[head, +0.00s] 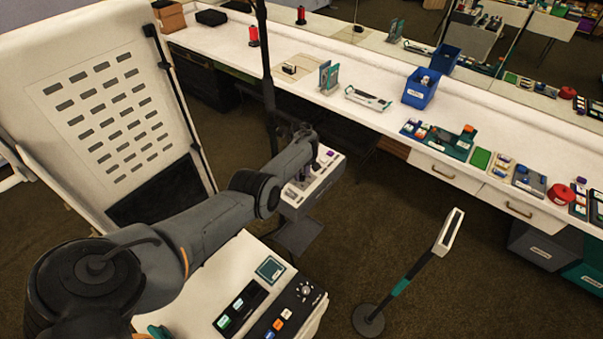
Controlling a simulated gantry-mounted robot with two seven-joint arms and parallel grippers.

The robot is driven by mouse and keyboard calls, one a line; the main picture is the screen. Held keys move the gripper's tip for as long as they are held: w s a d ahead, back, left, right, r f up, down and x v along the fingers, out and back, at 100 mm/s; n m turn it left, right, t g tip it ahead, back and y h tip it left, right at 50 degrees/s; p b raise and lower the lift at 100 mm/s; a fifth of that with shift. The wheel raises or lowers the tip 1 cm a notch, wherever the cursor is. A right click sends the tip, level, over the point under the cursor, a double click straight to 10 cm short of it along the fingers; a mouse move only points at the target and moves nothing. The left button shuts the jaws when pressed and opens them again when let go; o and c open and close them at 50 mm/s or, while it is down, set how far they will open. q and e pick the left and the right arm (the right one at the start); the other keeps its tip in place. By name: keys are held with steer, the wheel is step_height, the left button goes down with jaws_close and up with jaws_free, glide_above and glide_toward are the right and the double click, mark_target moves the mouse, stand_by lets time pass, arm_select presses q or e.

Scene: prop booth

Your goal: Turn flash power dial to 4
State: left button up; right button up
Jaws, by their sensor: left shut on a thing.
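My left arm reaches in from the lower left. Its gripper (304,177) points down at the top of a small white control box (322,186) in the middle of the view. The gripper is shut on a small part on that box, which seems to be the flash power dial. The dial itself is hidden by the fingers and wrist, so its setting cannot be read. A purple part shows on the box beside the gripper. My right gripper is not in view.
A slim stand (408,278) rises from the floor on the right. A long white counter (385,118) with a blue bin (421,90) runs behind. A tall white panel (105,100) stands left.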

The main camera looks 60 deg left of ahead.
mark_target(302, 175)
arm_select(q)
steer(key=o, duration=1.1)
steer(key=shift+c, duration=0.2)
steer(key=shift+r, duration=0.1)
step_height(302, 175, up, 11)
steer(key=p, duration=0.3)
steer(key=shift+f, duration=0.2)
